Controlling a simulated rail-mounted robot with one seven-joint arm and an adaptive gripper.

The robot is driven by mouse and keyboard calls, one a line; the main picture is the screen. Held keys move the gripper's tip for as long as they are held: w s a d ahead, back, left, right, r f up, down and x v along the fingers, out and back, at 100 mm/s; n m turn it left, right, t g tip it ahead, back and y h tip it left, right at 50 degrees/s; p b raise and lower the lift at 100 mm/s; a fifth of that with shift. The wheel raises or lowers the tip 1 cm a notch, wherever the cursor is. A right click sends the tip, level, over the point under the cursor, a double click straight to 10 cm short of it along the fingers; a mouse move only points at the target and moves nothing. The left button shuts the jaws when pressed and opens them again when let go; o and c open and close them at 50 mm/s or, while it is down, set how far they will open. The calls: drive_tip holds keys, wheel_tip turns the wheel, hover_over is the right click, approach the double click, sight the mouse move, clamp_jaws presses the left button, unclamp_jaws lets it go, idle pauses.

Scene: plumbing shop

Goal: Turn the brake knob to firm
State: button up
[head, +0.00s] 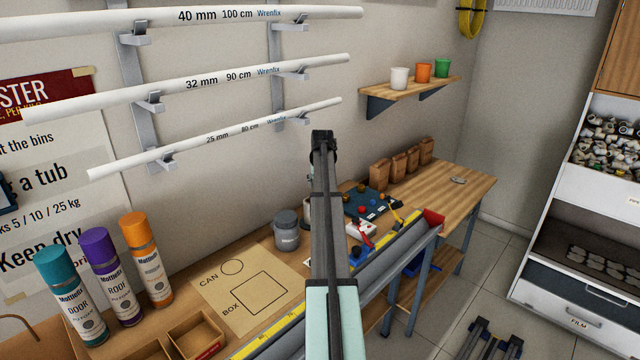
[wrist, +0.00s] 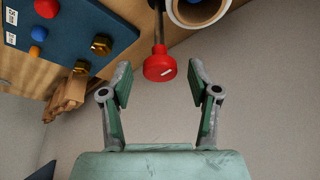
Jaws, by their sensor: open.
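A round red knob (wrist: 158,68) with a short white mark on its face sits on the end of a metal rod in the wrist view. I take it to be the brake knob; its scale or "firm" label does not show. My gripper (wrist: 160,84) is open and empty. Its two fingers stand apart to the left and right of the knob, with the knob at about the height of the fingertips. I see no clear contact. In the head view my arm covers part of the bench, and I cannot make out my gripper there.
A pale roll with a brown core (wrist: 198,8) is close by the knob's right. A dark blue board (wrist: 60,30) with coloured knobs and brass fittings is at left; it also shows in the head view (head: 365,206). A grey can (head: 286,232) stands on the bench.

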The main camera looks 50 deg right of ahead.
drive_tip(key=v, duration=1.2)
drive_tip(key=shift+f, duration=0.1)
